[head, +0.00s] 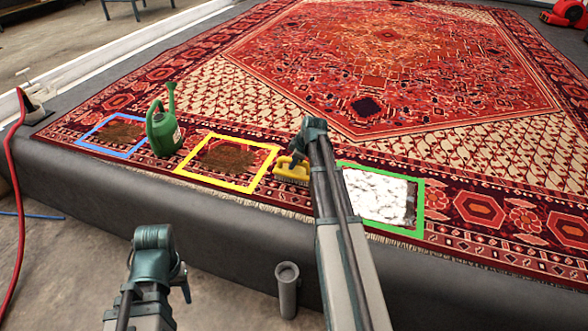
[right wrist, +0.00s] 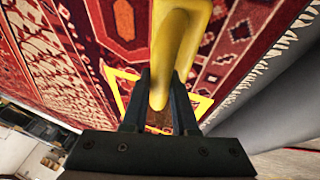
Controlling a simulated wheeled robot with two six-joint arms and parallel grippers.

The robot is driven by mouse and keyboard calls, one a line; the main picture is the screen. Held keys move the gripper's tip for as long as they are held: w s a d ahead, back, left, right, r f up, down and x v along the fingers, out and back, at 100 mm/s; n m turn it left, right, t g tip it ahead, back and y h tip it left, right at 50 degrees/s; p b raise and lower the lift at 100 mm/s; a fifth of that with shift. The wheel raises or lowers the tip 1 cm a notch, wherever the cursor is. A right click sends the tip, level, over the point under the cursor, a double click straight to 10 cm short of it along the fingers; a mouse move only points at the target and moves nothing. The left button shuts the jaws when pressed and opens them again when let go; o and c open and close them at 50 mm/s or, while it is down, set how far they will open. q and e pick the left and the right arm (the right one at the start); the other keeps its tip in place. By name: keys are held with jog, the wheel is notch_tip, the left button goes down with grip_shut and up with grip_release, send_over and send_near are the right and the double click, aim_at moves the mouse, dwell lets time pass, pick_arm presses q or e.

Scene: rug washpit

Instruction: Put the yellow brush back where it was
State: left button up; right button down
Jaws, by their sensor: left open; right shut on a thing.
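The yellow brush (head: 291,172) is at the rug's near border, between the yellow square frame (head: 213,184) and the green square frame (head: 398,231). My right gripper (head: 297,157) is shut on it, and my arm hides part of it. I cannot tell if its bristles touch the rug. In the right wrist view the brush's yellow handle (right wrist: 178,45) sits between the fingers of my right gripper (right wrist: 161,95). The yellow frame shows beyond it. My left gripper (head: 184,287) is open and empty in front of the dark pit edge, apart from the brush.
A green watering can (head: 162,130) stands between the blue frame (head: 82,137) and the yellow frame. Brown stains fill both frames. White foam (head: 378,194) covers most of the green frame. A grey pipe (head: 287,285) stands before the ledge. A red hose (head: 18,220) runs at left.

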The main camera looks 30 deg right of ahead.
pick_arm(q)
jog(key=shift+f+b, duration=0.45)
jog(key=shift+f, duration=0.45)
pick_arm(e)
jog(key=shift+f, duration=0.9)
jog(key=shift+f, duration=0.15)
jog(key=c, duration=0.7)
grip_release()
pick_arm(q)
jog(key=shift+f, duration=0.15)
pick_arm(e)
jog(key=shift+r, duration=0.25)
pick_arm(q)
notch_tip(320, 180, up, 11)
jog(key=p, duration=1)
jog(key=shift+p, duration=0.35)
pick_arm(e)
jog(key=v, duration=1.2)
